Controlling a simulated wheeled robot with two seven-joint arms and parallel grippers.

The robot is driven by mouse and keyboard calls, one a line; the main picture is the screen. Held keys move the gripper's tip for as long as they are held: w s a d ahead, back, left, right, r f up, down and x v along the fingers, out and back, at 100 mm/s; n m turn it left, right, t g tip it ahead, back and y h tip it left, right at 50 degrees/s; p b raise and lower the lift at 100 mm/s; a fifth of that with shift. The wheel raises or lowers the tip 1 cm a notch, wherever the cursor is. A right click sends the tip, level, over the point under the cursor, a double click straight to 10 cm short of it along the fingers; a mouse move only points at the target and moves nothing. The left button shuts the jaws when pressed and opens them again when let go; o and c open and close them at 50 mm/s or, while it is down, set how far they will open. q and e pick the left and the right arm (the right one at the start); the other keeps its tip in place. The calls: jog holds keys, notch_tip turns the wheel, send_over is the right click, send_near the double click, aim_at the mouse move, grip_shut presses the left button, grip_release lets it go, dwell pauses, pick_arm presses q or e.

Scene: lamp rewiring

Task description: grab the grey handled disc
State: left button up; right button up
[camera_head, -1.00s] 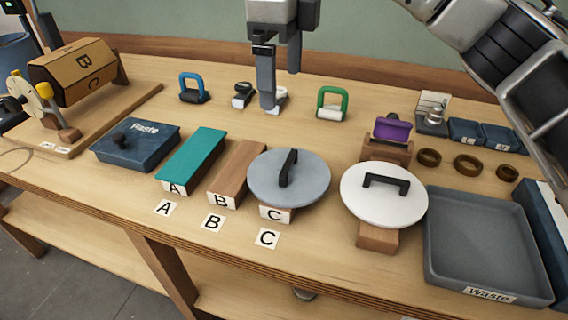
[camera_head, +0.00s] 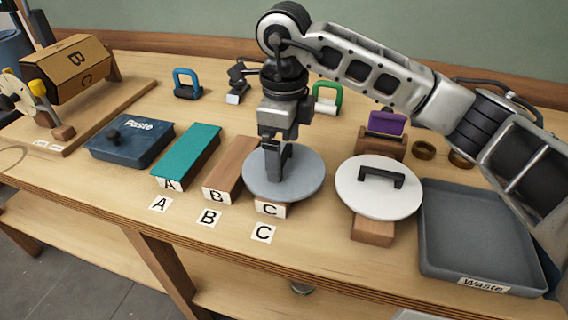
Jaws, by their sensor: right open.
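The grey disc (camera_head: 305,186) lies flat on the wooden block marked C, in the middle of the bench. Its black handle is mostly hidden behind my right gripper. My right gripper (camera_head: 278,171) points down over the disc's centre, at the handle. Its jaws are open, and I cannot tell whether the handle is between the fingers. A white disc with a black handle (camera_head: 382,178) rests on another wooden block to the right. My left gripper is not clearly in view.
A teal-topped block (camera_head: 187,155) and a bare wooden block (camera_head: 231,168) stand left of the disc. The blue Paste box (camera_head: 130,138) is further left. A grey Waste tray (camera_head: 478,235) is at the right. Blue (camera_head: 187,84) and green-handled (camera_head: 327,99) items stand behind.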

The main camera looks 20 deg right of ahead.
jog(key=shift+f, duration=0.5)
jog(key=shift+c, duration=0.3)
jog(key=c, duration=1.1)
jog(key=shift+r, duration=0.15)
